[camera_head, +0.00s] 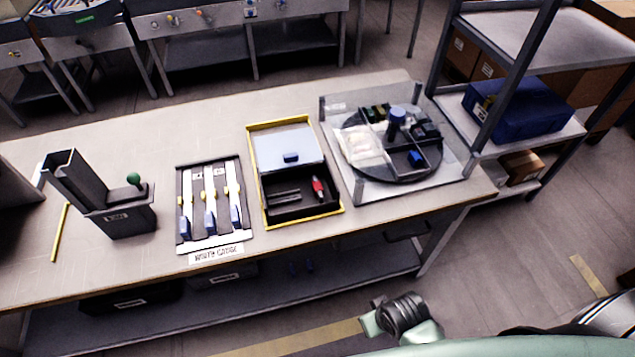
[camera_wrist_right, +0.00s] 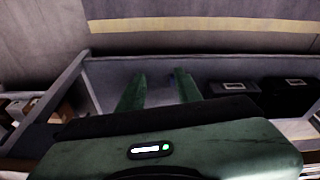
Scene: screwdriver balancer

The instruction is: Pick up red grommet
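A small red item (camera_head: 318,187) with dark parts lies in the black lower compartment of a yellow-edged tray (camera_head: 339,213) on the workbench. It is the only red thing I make out there; it is too small to tell whether it is the red grommet. My right gripper (camera_wrist_right: 160,88) is open in the right wrist view, its two green fingers apart with nothing between them. It points toward the lower shelf under the bench, away from the tray. My left gripper is not in view.
Left of the tray are a rack (camera_head: 181,240) of blue-handled tools and a dark holder (camera_head: 128,222) with a green knob. Right of it is a clear-walled box (camera_head: 455,172) with a round sectioned tray. Dark bins (camera_wrist_right: 232,88) sit on the lower shelf. The bench's front edge is mostly clear.

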